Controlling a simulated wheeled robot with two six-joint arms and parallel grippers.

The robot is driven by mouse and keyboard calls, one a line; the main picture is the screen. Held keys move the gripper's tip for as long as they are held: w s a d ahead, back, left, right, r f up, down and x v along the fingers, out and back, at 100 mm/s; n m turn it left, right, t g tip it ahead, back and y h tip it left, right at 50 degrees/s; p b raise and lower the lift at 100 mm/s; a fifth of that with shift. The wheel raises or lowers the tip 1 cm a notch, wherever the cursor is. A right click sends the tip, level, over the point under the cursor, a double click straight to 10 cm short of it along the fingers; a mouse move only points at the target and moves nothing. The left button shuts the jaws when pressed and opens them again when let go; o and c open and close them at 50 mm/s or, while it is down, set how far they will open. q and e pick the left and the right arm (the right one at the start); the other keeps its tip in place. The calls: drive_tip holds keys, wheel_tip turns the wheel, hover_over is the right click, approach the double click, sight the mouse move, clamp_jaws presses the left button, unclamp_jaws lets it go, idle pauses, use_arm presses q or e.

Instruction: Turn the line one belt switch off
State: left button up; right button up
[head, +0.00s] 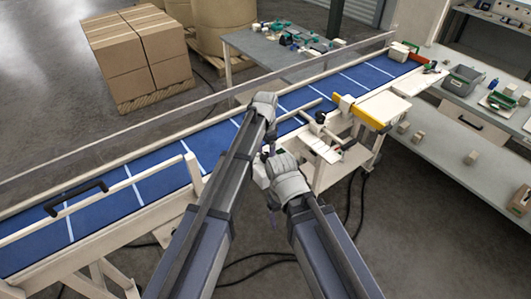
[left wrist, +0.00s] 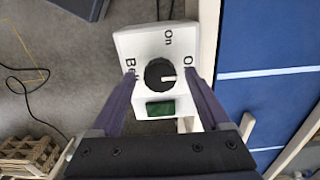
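The switch box (left wrist: 150,48) is a white block beside the conveyor, with a black round knob (left wrist: 155,72), a dark green rectangle and printed labels. The knob's white mark points right, toward a label starting with "O" that a finger partly hides. "On" stands above and "Belt" at left. My left gripper (left wrist: 160,82) is open, its two purple fingers on either side of the knob; contact cannot be told. In the head view the box (head: 262,174) is mostly hidden behind my arms. My right gripper (head: 273,212) hangs just right of it; its opening is unclear.
The blue conveyor belt (head: 163,163) with white rails runs behind the box. A black cable (head: 262,262) lies on the floor. A side table (head: 240,46) and stacked cartons (head: 140,55) stand at the back. A workbench (head: 455,142) is at the right.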

sight(266, 155)
use_arm(q)
drive_tip(key=shift+r, duration=0.1)
wheel_tip(266, 155, up, 8)
drive_tip(key=p, duration=0.8)
drive_tip(key=shift+f, duration=0.2)
drive_tip(key=shift+f, duration=0.15)
wheel_tip(266, 155, down, 8)
drive_tip(key=b, duration=0.8)
drive_tip(key=shift+r, duration=0.2)
drive_tip(key=shift+r, duration=0.1)
